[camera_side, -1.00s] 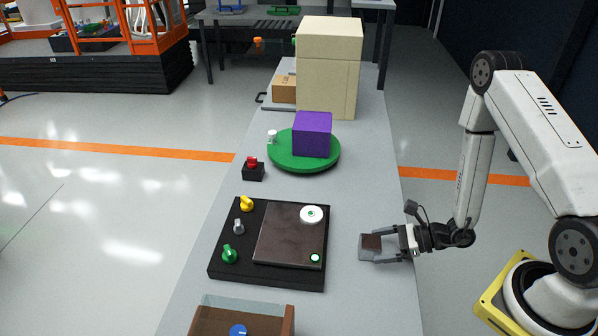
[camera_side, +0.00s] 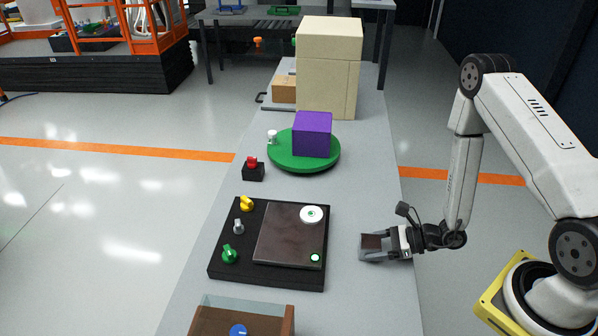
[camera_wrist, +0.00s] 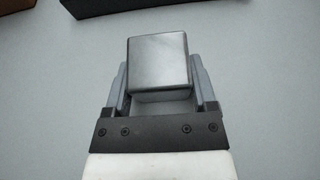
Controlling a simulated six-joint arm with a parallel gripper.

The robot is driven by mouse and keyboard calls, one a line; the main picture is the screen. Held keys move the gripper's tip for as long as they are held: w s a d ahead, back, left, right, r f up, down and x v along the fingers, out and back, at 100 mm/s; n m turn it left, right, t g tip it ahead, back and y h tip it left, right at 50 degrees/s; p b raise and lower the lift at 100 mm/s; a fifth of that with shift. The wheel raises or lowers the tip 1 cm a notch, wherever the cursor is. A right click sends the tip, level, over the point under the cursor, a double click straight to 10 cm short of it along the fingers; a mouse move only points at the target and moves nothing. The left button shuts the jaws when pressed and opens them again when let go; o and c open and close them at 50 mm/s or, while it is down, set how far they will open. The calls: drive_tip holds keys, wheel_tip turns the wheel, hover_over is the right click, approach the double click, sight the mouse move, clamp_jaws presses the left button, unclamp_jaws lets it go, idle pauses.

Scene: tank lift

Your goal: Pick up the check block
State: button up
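The check block, a small grey metallic block with a dark-looking top in the side view (camera_side: 371,242), rests on the grey table near its right edge. In the wrist view the block (camera_wrist: 158,65) sits between the two fingers, with its rounded top face toward the camera. My gripper (camera_side: 376,246) reaches in from the right, low over the table, with one finger on each side of the block. In the wrist view my gripper (camera_wrist: 158,82) shows little or no gap at the block's sides. I cannot tell whether the fingers press on it.
A black panel (camera_side: 218,268) with coloured knobs and a dark plate lies left of the block. An open box (camera_side: 287,322) stands at the front. Farther back are a red button (camera_side: 252,162), a green turntable (camera_side: 290,163) with a purple cube (camera_side: 312,134), and a cream tower (camera_side: 328,70).

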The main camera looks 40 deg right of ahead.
sight(376, 242)
clamp_jaws()
drive_tip(key=shift+r, duration=0.2)
drive_tip(key=shift+r, duration=4.85)
